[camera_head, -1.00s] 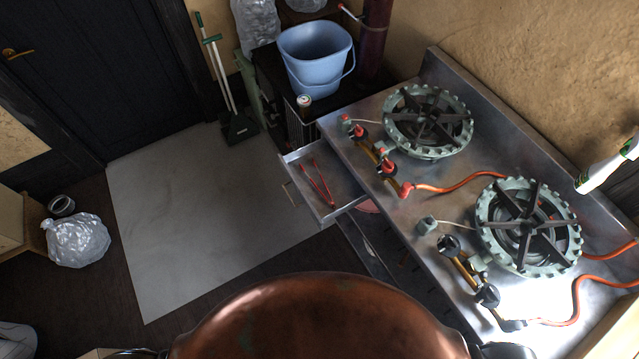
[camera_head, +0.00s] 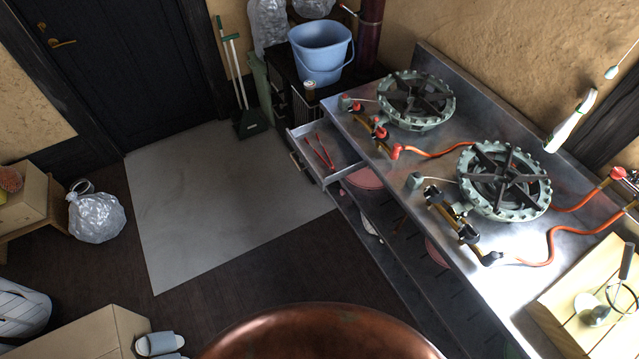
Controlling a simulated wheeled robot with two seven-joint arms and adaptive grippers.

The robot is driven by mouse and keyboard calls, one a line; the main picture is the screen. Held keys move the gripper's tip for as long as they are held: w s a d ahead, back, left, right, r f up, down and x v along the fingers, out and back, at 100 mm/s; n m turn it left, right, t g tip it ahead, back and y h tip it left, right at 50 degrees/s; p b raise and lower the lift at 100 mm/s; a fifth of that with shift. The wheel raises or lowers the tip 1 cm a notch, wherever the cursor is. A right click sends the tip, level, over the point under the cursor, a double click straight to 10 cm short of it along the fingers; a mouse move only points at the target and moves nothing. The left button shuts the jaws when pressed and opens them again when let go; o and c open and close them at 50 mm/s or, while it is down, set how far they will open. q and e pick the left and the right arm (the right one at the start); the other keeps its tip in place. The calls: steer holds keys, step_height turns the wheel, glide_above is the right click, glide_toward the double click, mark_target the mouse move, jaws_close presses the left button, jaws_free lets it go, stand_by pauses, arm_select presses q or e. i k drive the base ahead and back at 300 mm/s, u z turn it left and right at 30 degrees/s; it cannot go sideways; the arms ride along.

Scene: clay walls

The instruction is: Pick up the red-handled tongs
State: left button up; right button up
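The red-handled tongs (camera_head: 322,153) lie in an open metal drawer (camera_head: 345,168) that sticks out from the left end of the steel stove counter. They look like two thin red bars spread apart in a narrow V. Nothing covers them. Neither of my grippers shows in the head view, so I cannot see how they stand to the tongs.
The steel counter (camera_head: 415,155) carries two gas burners (camera_head: 503,180) with orange hoses. A blue bucket (camera_head: 320,52) stands behind the drawer. A large copper vessel (camera_head: 320,335) fills the bottom middle.

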mark_target(333, 169)
steer(key=z, duration=1.15)
steer(key=k, duration=0.1)
steer(key=u, duration=2.25)
steer(key=i, duration=1.3)
steer(key=z, duration=0.45)
